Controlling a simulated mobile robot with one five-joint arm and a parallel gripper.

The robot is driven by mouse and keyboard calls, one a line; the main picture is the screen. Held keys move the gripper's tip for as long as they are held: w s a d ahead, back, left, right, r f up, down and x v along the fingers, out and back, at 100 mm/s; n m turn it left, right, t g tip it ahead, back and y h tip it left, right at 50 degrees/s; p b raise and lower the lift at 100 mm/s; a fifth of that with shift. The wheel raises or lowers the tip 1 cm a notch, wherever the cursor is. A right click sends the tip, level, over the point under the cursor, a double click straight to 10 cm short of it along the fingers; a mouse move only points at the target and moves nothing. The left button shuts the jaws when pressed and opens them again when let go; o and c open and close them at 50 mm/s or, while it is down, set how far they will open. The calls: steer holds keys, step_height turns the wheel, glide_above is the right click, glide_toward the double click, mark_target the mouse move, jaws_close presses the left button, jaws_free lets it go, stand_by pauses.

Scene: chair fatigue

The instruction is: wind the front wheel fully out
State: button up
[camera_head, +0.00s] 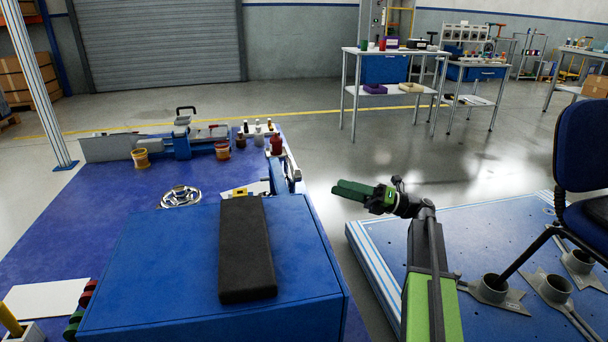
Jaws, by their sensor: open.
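My gripper (345,190) is in the middle of the view, at the end of my green and black arm, with its green fingers pointing left. It is open and I see nothing between the fingers. It hangs over the gap between the blue bench on the left and the blue platform on the right, apart from both. I cannot tell for certain which thing is the front wheel. A shiny silver ring-like thing (181,196) lies on the blue bench top (75,215), left of my gripper. A chair (585,150) stands on the platform at the right, cut off by the edge.
A blue box (150,270) with a black pad (246,250) on top fills the near left. A grey and blue device (182,140), pots and small bottles stand behind. The platform (390,260) carries grey round sockets (495,287). Open floor (300,110) lies beyond.

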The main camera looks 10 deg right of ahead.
mark_target(292, 176)
steer(key=p+x, duration=0.2)
steer(key=x, duration=0.9)
steer(key=shift+s, duration=0.15)
jaws_close()
steer(key=shift+a, duration=0.1)
